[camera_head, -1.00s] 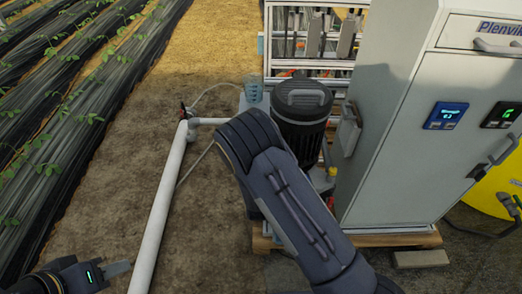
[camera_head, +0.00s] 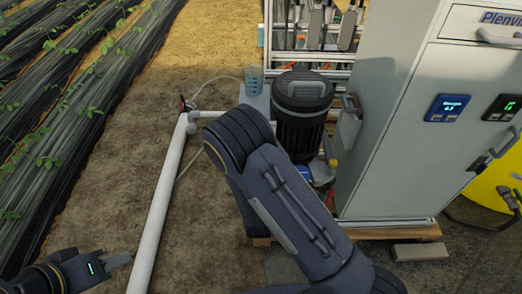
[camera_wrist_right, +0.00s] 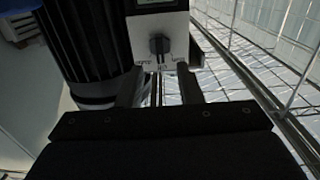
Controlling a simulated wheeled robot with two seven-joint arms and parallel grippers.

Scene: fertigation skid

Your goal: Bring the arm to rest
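My left gripper (camera_head: 120,260) is at the lower left of the head view, beside the white pipe and over bare soil. Its fingers show edge-on, so their spacing is unclear. My right arm (camera_head: 285,205) rises bent through the middle of the head view, in front of the skid; its gripper is hidden there. In the right wrist view my right gripper (camera_wrist_right: 160,88) has its two fingers apart, with nothing seen held between them. Beyond them are a light box with a dark knob (camera_wrist_right: 159,44) and a dark ribbed cylinder (camera_wrist_right: 85,40).
A black-capped motor (camera_head: 302,105) stands just behind my right arm. A grey cabinet (camera_head: 395,130) with displays fills the right. A clear beaker (camera_head: 253,82) stands left of the motor. A white pipe (camera_head: 165,205) runs along the soil. A yellow tank (camera_head: 497,185) is far right.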

